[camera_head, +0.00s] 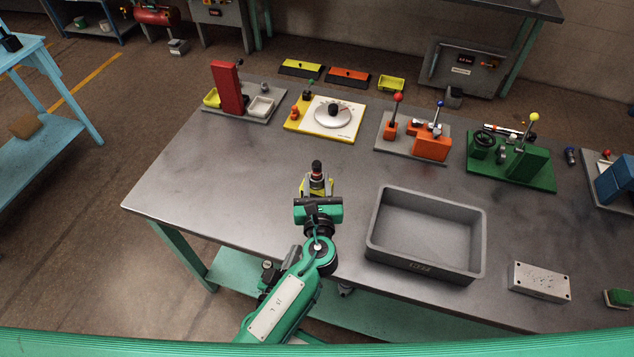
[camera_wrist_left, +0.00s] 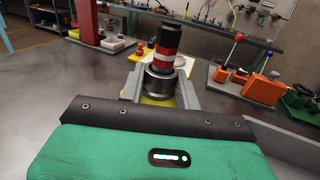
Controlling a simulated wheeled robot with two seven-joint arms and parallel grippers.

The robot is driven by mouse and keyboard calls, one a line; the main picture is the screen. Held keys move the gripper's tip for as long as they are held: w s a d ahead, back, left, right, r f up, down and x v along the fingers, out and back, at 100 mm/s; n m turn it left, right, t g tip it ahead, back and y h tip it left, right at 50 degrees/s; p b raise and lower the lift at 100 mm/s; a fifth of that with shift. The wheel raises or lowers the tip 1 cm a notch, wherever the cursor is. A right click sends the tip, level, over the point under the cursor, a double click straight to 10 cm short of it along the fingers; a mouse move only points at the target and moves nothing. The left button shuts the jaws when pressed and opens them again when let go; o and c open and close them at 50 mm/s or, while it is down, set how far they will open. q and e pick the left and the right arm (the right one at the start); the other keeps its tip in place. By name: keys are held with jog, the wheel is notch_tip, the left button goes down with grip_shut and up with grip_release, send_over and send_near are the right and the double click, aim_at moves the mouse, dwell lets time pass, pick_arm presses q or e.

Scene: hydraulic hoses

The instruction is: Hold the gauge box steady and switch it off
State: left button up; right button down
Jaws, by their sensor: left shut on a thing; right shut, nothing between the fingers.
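My left gripper (camera_head: 316,184) is over the middle of the grey table. It is shut on a black and red cylinder (camera_head: 317,170) with a metal collar. In the left wrist view the cylinder (camera_wrist_left: 164,46) stands upright between the two fingers (camera_wrist_left: 160,88). Some yellow shows below the collar, mostly hidden by the gripper. I cannot tell whether this held thing is the gauge box, and I see no clear gauge face or switch on it. My right gripper is not seen in either view.
A deep grey tray (camera_head: 377,245) stands right of my left gripper. Along the back are a red post stand (camera_head: 228,90), a yellow-edged dial board (camera_head: 350,134), an orange lever fixture (camera_head: 430,148) and a green fixture (camera_head: 525,168).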

dwell(0.6)
jog(key=y, duration=0.1)
jog(key=m+y, duration=0.2)
jog(key=shift+w+d+f, duration=0.1)
jog(key=shift+w+f, duration=0.25)
jog(key=shift+f, duration=0.05)
jog(key=m+y, duration=0.2)
jog(key=shift+d+y, duration=0.1)
jog(key=shift+y, duration=0.2)
jog(key=m+y, duration=0.1)
jog(key=y, duration=0.1)
jog(key=shift+r+m+y, duration=0.1)
jog(key=shift+m+y, duration=0.2)
jog(key=shift+m, duration=0.1)
jog(key=m+y, duration=0.1)
jog(key=y, duration=0.1)
jog(key=shift+s+d+r+m+g+y, duration=0.15)
jog(key=shift+s+r+m+g+y, duration=0.15)
jog(key=shift+s+r+m+g, duration=0.1)
jog(key=shift+w+d, duration=0.5)
jog(key=shift+w, duration=0.85)
jog(key=shift+w+d, duration=0.5)
jog(key=shift+w, duration=0.85)
jog(key=shift+w+d, duration=0.5)
jog(key=shift+w, duration=0.85)
jog(key=shift+w, duration=0.1)
jog(key=shift+w+d, duration=0.15)
jog(key=shift+w, duration=0.25)
